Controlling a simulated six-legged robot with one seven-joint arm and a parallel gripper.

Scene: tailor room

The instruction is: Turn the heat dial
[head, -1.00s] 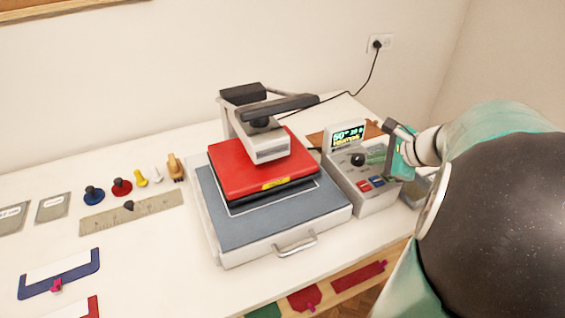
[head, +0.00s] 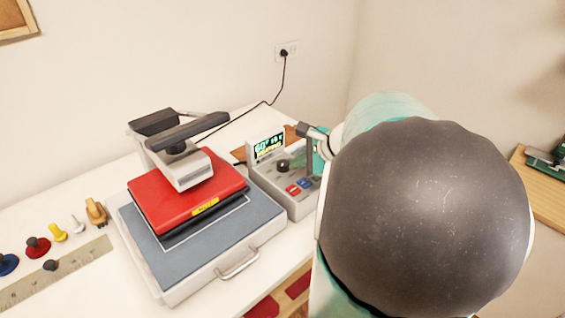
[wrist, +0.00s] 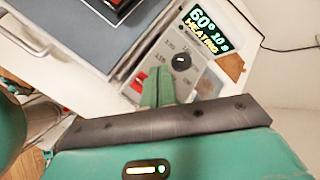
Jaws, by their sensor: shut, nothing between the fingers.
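The heat dial is a black round knob (head: 283,166) on the sloped face of a grey control box (head: 281,200). In the wrist view the dial (wrist: 181,62) has a white mark and printed numbers around it. The lit display (wrist: 208,30) above it reads 60°, 10 s, HEATING. My gripper (head: 296,160) is at the right side of the box, beside the dial. In the wrist view its green fingers (wrist: 158,72) are shut with nothing between them, their tips just left of the dial. I cannot tell whether they touch the dial or the panel.
The heat press with its red upper plate (head: 185,192) stands directly left of the box. Red and blue buttons (head: 298,187) sit below the dial. A cord runs to a wall socket (head: 286,51).

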